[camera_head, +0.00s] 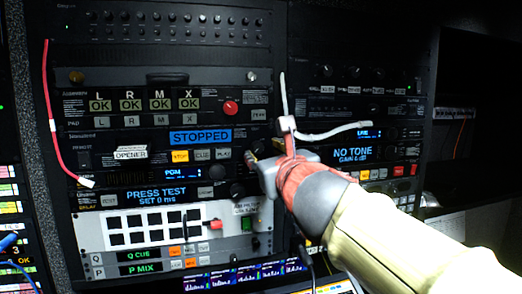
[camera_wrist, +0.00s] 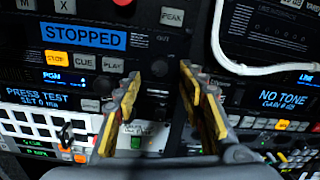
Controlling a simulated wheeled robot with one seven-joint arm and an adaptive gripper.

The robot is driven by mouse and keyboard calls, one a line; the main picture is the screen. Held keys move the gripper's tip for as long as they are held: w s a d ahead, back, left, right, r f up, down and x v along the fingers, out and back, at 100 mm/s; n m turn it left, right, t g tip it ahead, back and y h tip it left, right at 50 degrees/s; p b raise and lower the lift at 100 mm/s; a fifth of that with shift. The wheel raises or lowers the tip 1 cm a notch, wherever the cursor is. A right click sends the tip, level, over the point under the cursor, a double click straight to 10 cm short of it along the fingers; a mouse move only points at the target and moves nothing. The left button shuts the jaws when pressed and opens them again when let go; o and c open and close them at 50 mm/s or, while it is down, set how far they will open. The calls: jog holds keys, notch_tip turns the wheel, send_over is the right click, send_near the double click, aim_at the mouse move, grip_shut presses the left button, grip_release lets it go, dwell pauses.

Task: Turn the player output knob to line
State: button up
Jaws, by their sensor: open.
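The player panel has a blue display reading STOPPED (camera_head: 200,136), which also shows in the wrist view (camera_wrist: 83,36). A dark round knob (camera_wrist: 160,68) sits right of PLAY, under a small label that seems to read OUT. Its pointer and position marks are too dark to read. My gripper (camera_head: 253,158) is at the right end of this panel. In the wrist view my gripper (camera_wrist: 160,74) is open, with one yellow-padded finger on each side of the knob. I cannot tell whether they touch it.
A white cable (camera_wrist: 262,70) hangs right of my gripper, and a red cable (camera_head: 50,120) hangs at the left. A red knob (camera_head: 231,108) is above the player. The PRESS TEST panel (camera_head: 160,195) lies below. Racks stand close on the right.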

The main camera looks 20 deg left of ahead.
aim_at(259, 148)
jog(key=shift+x, duration=2.8)
jog(key=c, duration=0.3)
grip_shut()
